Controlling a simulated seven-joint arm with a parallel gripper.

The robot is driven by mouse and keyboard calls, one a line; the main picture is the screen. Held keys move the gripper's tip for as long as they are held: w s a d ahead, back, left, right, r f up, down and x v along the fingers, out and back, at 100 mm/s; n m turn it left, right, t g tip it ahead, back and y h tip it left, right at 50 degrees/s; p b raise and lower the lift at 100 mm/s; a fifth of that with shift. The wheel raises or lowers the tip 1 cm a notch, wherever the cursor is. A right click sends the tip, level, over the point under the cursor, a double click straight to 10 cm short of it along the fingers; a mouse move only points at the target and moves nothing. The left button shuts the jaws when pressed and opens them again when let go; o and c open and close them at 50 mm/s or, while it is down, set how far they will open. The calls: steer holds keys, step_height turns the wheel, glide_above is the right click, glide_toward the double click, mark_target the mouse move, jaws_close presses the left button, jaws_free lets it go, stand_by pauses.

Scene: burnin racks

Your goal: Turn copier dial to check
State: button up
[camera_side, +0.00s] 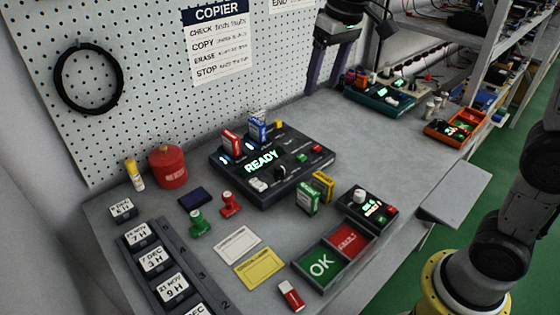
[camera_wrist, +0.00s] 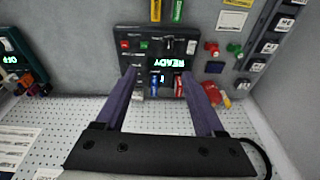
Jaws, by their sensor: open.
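The copier (camera_side: 288,189) is a black box on the bench with a lit READY display (camera_side: 261,161). A red and a blue-and-white card stand in its back slots. A small dark knob (camera_side: 281,171), apparently the dial, sits on its front half; its pointer is too small to read. In the wrist view the copier (camera_wrist: 122,33) appears upside down, with the knob (camera_wrist: 168,43) beyond the display. My gripper (camera_side: 326,82) is open and empty, raised behind and to the right of the copier. Its purple fingers (camera_wrist: 160,74) spread to either side of the display in the wrist view.
A pegboard with a COPIER sign (camera_side: 220,42) stands behind. Green and yellow cartridges (camera_side: 307,198), stamps (camera_side: 230,204), a red canister (camera_side: 168,167) and an OK/FAULT tray (camera_side: 321,264) surround the copier. Another device (camera_side: 382,94) stands to the right. Bare bench lies between them.

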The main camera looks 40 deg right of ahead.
steer(key=w+a+f+g, duration=0.1)
steer(key=w+a+f, duration=0.1)
steer(key=w+f, duration=0.5)
steer(key=g, duration=0.1)
glide_toward(280, 165)
steer(key=shift+n, duration=0.3)
step_height(280, 165, down, 9)
steer(key=shift+w+a+r, duration=0.1)
steer(key=shift+a+r, duration=0.05)
jaws_close()
